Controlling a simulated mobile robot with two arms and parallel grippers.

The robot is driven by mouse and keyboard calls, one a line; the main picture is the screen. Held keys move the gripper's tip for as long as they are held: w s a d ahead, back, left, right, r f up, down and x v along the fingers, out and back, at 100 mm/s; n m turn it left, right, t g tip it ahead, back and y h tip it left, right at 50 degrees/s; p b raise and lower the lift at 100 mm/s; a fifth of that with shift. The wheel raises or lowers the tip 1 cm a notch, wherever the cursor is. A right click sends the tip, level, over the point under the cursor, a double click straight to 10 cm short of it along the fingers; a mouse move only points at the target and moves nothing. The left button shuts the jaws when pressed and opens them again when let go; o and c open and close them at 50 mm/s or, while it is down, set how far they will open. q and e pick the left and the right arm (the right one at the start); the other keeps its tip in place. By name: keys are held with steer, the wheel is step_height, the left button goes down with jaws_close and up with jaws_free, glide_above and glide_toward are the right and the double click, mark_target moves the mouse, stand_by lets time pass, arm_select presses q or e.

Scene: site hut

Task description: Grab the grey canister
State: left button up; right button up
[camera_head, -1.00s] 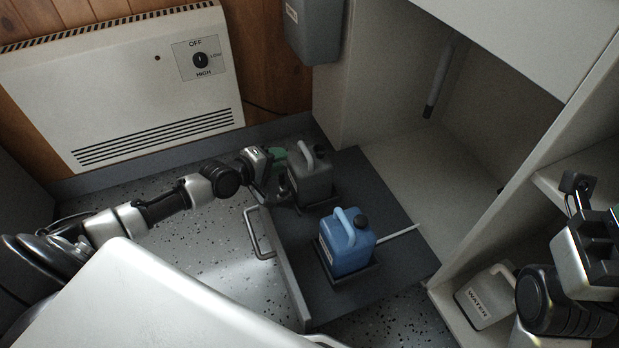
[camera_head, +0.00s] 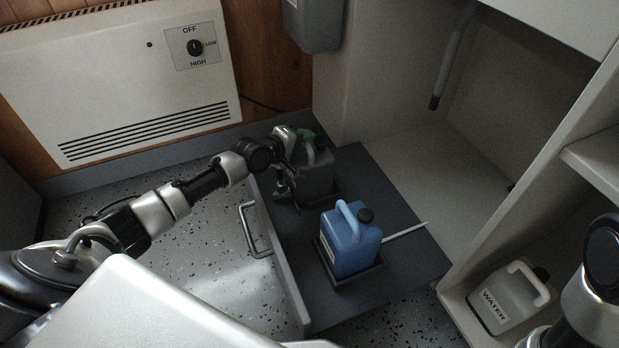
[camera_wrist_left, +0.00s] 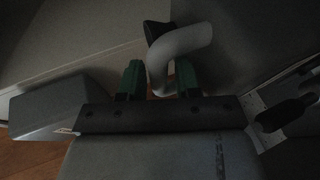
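The grey canister (camera_head: 316,180) stands upright in a dark holder at the far end of the pulled-out drawer. My left gripper (camera_head: 307,148) is at its top, and my wrist hides part of it. In the left wrist view the two green fingertips (camera_wrist_left: 160,79) are apart, one on either side of the canister's light grey handle (camera_wrist_left: 178,43). A gap shows between the left finger and the handle; the right finger is close to it, and contact cannot be told. My right gripper is out of view; only part of its arm shows at the right edge.
A blue canister (camera_head: 350,243) stands in a nearer holder on the same drawer (camera_head: 406,251), with a white rod beside it. The drawer handle (camera_head: 254,231) faces left. A white WATER canister (camera_head: 507,297) is at lower right. A heater (camera_head: 120,85) stands behind.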

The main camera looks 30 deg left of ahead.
arm_select(q)
jaws_close()
steer(key=shift+s+d+f, duration=0.1)
steer(key=shift+d+f, duration=0.05)
steer(key=shift+f, duration=0.05)
stand_by(1.2)
steer(key=shift+r, duration=0.2)
